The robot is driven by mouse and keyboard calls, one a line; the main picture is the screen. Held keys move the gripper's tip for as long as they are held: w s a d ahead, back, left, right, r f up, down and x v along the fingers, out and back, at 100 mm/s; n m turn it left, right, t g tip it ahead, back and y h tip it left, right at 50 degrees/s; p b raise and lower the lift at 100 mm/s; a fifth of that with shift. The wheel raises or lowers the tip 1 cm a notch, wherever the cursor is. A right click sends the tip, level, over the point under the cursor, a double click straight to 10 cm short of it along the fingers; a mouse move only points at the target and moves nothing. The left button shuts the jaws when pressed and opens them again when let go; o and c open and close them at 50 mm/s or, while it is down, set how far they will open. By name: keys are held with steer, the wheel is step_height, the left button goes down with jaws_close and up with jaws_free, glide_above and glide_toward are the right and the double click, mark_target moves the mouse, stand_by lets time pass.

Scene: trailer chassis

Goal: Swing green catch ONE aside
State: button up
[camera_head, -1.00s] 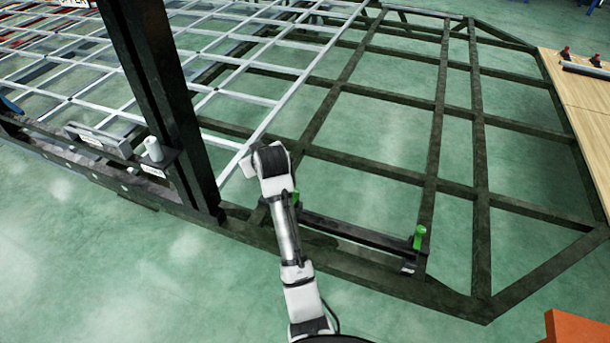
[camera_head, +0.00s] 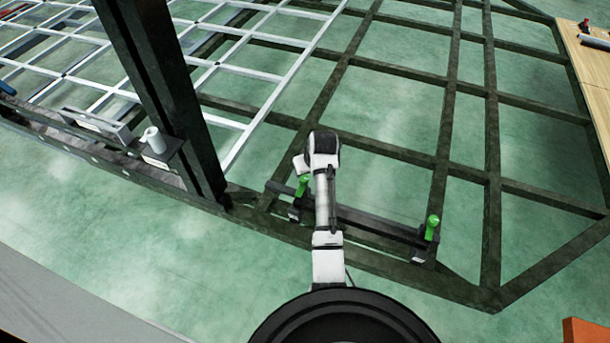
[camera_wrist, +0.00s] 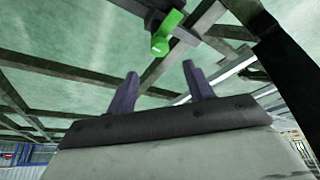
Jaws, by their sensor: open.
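Two green catches sit on a dark bar along the near edge of the chassis frame. The left green catch (camera_head: 303,185) is just left of my arm in the head view, and the right green catch (camera_head: 432,227) stands upright at the bar's right end. I cannot read which one is ONE. In the wrist view one green catch (camera_wrist: 167,33) lies beyond the fingertips, apart from them. My gripper (camera_wrist: 158,70) is open and empty, its two fingers spread toward that catch. In the head view my arm hides the gripper's fingers.
A thick dark post (camera_head: 160,100) rises left of my arm. A pale lattice (camera_head: 225,65) lies behind it. A white cylinder (camera_head: 154,140) stands on the left rail. The frame's dark beams (camera_head: 400,155) leave open gaps over the green floor. A wooden board (camera_head: 590,65) is at far right.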

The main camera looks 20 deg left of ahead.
mark_target(304, 178)
steer(key=x, duration=0.8)
steer(key=shift+w+a+f, duration=0.15)
steer(key=shift+w+f, duration=0.05)
steer(key=shift+f, duration=0.15)
steer(key=shift+c, duration=0.2)
steer(key=c, duration=0.9)
